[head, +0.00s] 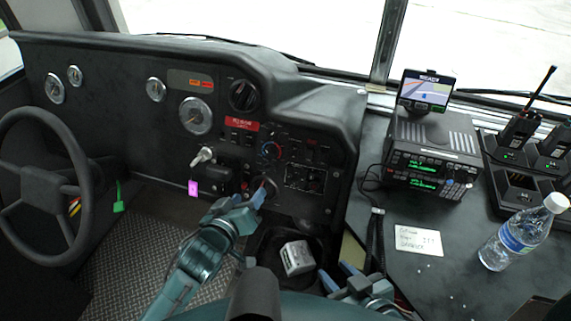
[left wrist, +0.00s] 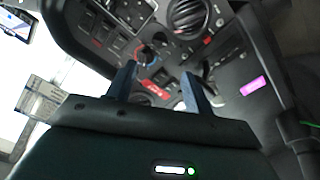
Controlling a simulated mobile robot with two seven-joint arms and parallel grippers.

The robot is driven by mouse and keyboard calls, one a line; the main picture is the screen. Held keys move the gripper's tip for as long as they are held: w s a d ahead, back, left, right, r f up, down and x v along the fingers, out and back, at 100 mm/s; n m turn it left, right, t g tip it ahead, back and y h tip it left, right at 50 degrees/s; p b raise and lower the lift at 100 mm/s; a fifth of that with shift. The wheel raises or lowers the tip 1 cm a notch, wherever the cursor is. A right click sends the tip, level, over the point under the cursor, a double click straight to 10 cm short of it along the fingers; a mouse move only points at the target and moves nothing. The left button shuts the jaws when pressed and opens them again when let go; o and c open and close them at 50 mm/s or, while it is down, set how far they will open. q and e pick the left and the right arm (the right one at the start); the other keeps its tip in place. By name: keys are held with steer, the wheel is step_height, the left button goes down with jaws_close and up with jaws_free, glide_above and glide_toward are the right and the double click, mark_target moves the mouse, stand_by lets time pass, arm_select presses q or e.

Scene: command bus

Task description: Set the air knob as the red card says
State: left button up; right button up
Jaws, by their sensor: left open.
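A round knob with a blue and red ring (head: 271,149) sits on the dark dash panel, likely the air knob; it also shows in the left wrist view (left wrist: 147,55). A red card (head: 245,126) with pale print is fixed above and left of it; I cannot read its words. My left gripper (head: 262,192) is below the knob, in front of the lower panel. In the left wrist view its two blue fingers (left wrist: 158,78) are apart, with nothing held and a red label (left wrist: 152,89) behind the gap. My right gripper (head: 338,273) has its fingers apart, low and right.
A key switch with a pink tag (head: 193,188) is left of my left gripper. A larger black knob (head: 243,95) is above the card. The steering wheel (head: 42,180) is far left. A radio (head: 430,165), bottle (head: 520,235) and white note (head: 418,240) are on the right counter.

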mark_target(267, 172)
arm_select(q)
steer(key=b+x, duration=0.1)
steer(key=x, duration=1)
steer(key=shift+w+d, duration=0.15)
steer(key=shift+w, duration=0.15)
steer(key=shift+w+d+f+b, duration=0.2)
steer(key=shift+w+d+b, duration=0.1)
steer(key=shift+w, duration=0.25)
arm_select(e)
steer(key=shift+s+a+f, duration=0.15)
steer(key=shift+s+f, duration=0.1)
steer(key=shift+f, duration=0.4)
arm_select(q)
steer(key=c, duration=1)
